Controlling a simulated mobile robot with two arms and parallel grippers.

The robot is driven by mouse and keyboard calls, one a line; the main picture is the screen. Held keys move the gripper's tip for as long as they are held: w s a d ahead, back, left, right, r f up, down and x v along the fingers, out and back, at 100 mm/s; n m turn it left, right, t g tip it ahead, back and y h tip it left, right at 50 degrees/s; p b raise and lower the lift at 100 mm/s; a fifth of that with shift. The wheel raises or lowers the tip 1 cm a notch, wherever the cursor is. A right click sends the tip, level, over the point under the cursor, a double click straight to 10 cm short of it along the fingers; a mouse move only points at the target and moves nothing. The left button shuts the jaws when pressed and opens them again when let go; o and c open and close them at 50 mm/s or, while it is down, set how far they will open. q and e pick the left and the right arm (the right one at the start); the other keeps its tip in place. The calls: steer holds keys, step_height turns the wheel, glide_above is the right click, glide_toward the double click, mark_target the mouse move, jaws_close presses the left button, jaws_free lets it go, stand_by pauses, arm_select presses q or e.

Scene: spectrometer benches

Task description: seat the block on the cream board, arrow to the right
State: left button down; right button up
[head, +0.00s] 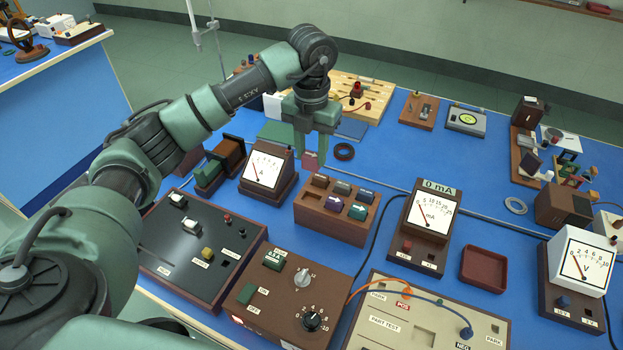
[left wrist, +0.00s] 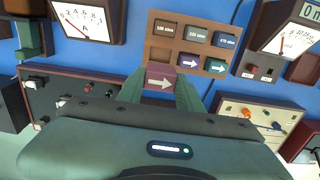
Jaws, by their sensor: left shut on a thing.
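My left gripper (head: 312,150) is shut on a mauve block (head: 311,161), held in the air behind the brown block rack (head: 318,222). In the left wrist view the mauve block (left wrist: 160,83) sits between the green fingers, its white arrow pointing right in the picture. The cream board (head: 385,345) lies at the front of the blue bench, with POS, NEG, PARK and PART TEST labels and an orange and a blue lead on it. It shows in part at the right of the left wrist view (left wrist: 235,106). My right gripper is not in view.
The rack holds several blocks, including purple and teal arrow blocks. A mA meter (head: 428,215) and a red tray (head: 484,268) stand behind the cream board. A control box (head: 290,305) is left of it. Leads and a black cable run nearby.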

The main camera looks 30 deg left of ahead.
mark_target(311, 155)
arm_select(q)
step_height(311, 155, up, 8)
steer(key=shift+f, duration=0.2)
step_height(311, 155, up, 3)
steer(key=shift+r+p, duration=0.1)
steer(key=shift+p, duration=0.95)
